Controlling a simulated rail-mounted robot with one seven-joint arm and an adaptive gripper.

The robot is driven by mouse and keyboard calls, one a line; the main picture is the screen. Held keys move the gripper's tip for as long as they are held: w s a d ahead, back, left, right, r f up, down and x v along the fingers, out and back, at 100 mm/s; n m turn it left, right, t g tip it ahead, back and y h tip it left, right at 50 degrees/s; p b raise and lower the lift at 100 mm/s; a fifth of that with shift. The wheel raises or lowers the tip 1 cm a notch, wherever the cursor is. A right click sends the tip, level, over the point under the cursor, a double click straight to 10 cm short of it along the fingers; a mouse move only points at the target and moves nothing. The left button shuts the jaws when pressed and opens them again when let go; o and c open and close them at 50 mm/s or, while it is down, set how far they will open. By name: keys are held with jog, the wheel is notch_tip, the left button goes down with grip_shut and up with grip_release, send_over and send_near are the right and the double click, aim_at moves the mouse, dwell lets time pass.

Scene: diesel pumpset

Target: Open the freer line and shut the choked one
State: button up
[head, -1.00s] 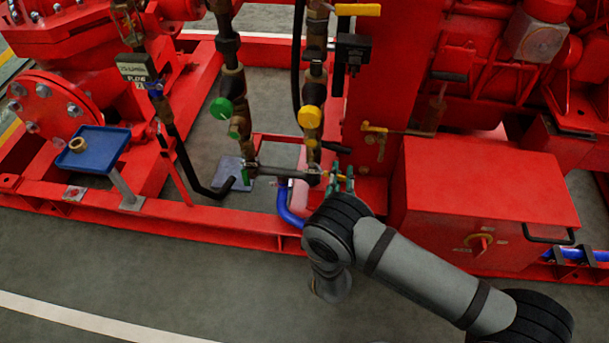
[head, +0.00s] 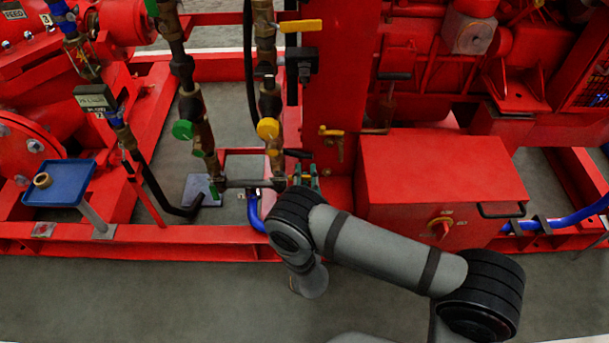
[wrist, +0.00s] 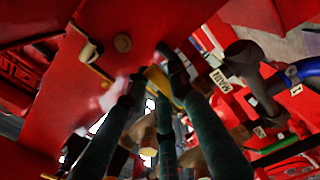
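Two upright brass-and-black pipe lines stand side by side in the head view. The left line (head: 187,95) has a green round knob (head: 183,130), and the right line (head: 266,85) has a yellow round knob (head: 267,128). A yellow lever (head: 300,26) lies level near the top of the right line. My gripper (head: 305,174) is low, just right of the right line's foot. In the wrist view its dark green fingers (wrist: 157,88) stand apart, with a yellow piece (wrist: 157,80) showing between the tips. I cannot tell whether they touch it.
A small display (head: 95,98) stands left of the lines; its reading is too blurred. A blue tray (head: 75,185) holds a brass ring (head: 42,180). A red box (head: 440,175) with a rotary switch (head: 440,228) stands right of my gripper. The front floor is clear.

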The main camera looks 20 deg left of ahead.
jog(key=o, duration=0.5)
jog(key=v, duration=1.2)
